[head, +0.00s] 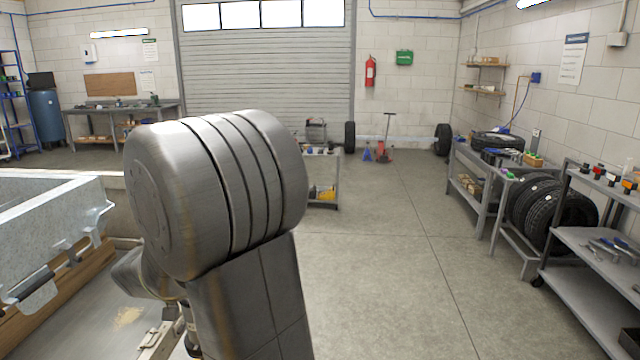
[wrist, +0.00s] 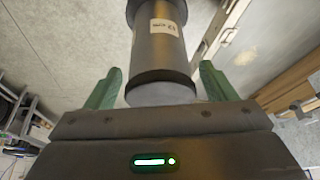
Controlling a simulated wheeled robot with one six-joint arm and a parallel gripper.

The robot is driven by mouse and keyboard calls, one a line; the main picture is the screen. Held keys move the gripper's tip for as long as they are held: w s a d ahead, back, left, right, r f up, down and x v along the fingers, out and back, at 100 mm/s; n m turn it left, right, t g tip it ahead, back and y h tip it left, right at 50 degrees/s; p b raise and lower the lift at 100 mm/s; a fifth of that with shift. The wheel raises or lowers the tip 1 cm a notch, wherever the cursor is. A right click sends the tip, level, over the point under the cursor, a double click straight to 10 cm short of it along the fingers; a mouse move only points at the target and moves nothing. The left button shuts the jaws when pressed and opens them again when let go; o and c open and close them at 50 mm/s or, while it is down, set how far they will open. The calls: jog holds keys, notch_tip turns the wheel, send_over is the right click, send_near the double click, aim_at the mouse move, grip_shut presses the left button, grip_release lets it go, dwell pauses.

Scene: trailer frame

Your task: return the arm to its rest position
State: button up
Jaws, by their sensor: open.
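My gripper (wrist: 161,68) shows in the wrist view with its two green fingers spread apart. A dark cylinder with a white label shows between and beyond the fingers; it looks like a part of my own arm or body, and I cannot tell how far away it is. No grasped object shows. In the head view my thick grey arm link fills the left centre, folded up close to the camera. My gripper cannot be made out there.
A galvanized metal trailer part (head: 50,215) with wooden boards lies at the left, close to my arm. Grey workbenches (head: 483,205) and a shelf cart (head: 590,245) line the right. A small cart (head: 323,190) stands beyond my arm. The concrete floor (head: 400,270) at centre right is clear.

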jog(key=shift+w+f, duration=0.15)
jog(key=shift+f, duration=0.3)
jog(key=shift+r, duration=1)
